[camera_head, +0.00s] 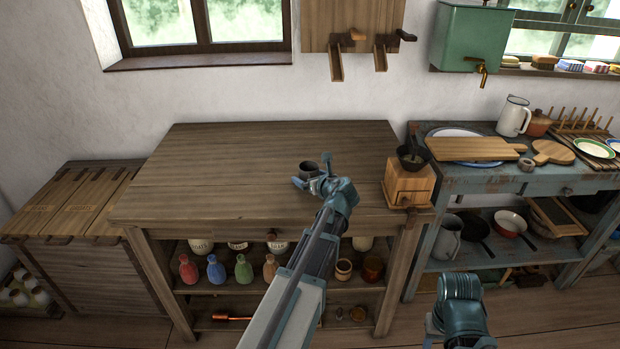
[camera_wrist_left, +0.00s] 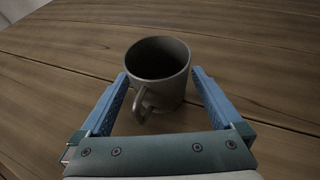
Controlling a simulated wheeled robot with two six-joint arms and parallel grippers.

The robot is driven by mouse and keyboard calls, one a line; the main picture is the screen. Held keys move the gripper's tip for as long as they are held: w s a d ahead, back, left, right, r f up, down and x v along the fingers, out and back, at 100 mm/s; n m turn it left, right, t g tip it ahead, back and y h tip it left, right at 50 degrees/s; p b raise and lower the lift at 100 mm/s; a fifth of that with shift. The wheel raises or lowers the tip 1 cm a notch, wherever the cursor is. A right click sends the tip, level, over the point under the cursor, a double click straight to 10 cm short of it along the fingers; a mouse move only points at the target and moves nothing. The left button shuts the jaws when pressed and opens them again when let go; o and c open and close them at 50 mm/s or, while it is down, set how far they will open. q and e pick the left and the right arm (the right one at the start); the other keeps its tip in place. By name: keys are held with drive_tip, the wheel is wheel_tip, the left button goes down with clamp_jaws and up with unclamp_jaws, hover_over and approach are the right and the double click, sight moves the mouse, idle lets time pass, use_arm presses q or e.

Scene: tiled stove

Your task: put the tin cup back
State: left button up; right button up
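The tin cup (camera_head: 309,168) is a dark grey metal cup standing upright on the wooden table (camera_head: 220,165), near its right half. In the left wrist view the cup (camera_wrist_left: 160,72) stands between the two blue fingers, with its handle turned toward my wrist. My left gripper (camera_head: 314,182) is open around the near side of the cup; it also shows in the left wrist view (camera_wrist_left: 160,90), with a gap on both sides of the cup.
A coffee grinder (camera_head: 408,178) stands at the table's right end. Bottles (camera_head: 216,270) and jars fill the shelf below. A blue bench (camera_head: 500,185) at right holds a white jug (camera_head: 514,117) and cutting board (camera_head: 470,149). The table's left half is clear.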

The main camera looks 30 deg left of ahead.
use_arm(q)
drive_tip(key=shift+r, duration=0.25)
drive_tip(key=p+v, duration=0.4)
drive_tip(key=v, duration=0.6)
drive_tip(key=shift+s+d+r, duration=0.1)
drive_tip(key=shift+s+r, duration=0.05)
drive_tip(key=shift+s+d+r+p, duration=0.2)
drive_tip(key=shift+s+d+p, duration=0.25)
drive_tip(key=shift+d, duration=0.15)
drive_tip(key=shift+w, duration=0.1)
